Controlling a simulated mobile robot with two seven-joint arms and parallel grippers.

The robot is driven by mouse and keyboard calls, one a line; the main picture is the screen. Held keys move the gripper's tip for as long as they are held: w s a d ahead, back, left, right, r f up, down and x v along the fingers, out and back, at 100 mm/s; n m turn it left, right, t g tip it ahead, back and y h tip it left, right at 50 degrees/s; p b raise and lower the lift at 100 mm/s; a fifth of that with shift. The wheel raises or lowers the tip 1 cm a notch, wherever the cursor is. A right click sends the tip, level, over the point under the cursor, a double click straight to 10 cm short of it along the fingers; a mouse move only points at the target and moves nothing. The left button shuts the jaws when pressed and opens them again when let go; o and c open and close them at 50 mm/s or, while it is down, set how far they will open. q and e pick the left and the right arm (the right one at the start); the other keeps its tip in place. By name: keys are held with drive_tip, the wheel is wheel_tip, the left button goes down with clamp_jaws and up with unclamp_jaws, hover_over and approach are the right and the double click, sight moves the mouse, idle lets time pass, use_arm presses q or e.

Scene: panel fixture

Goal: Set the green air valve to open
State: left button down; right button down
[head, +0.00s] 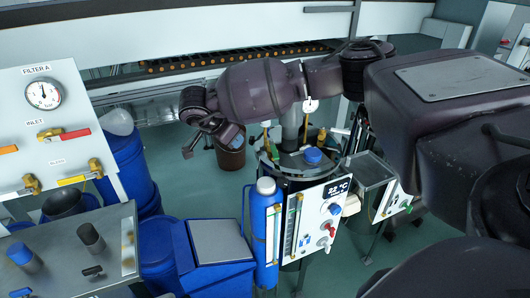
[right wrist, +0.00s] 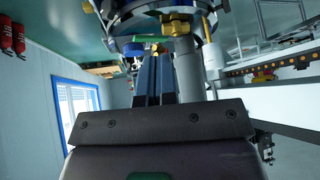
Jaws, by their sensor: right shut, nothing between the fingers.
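The green air valve shows in the right wrist view as a thin green lever (right wrist: 150,39) reaching left from a brass valve body (right wrist: 178,27) beside a grey pipe. In the head view a small brass fitting (head: 266,140) with some green by it stands at the left of the tank top, too small to read its setting. My right gripper (head: 238,138) is just left of it, fingers pointing toward the tank. In the right wrist view its blue fingers (right wrist: 155,58) are together and empty, close below the lever; I cannot tell whether they touch. My left gripper is not in view.
The tank carries a panel (head: 318,217) with a display and knobs, and a blue cylinder (head: 265,235) stands at its front left. A white filter panel (head: 70,130) with red and yellow valve handles is at left.

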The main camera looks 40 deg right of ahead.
sight(274, 149)
drive_tip(key=d+f+n, duration=0.8)
drive_tip(key=d+n, duration=0.1)
drive_tip(key=n, duration=0.1)
drive_tip(key=shift+s+d+b, duration=0.25)
drive_tip(key=shift+s+b, duration=0.05)
drive_tip(key=shift+s, duration=0.1)
idle(0.5)
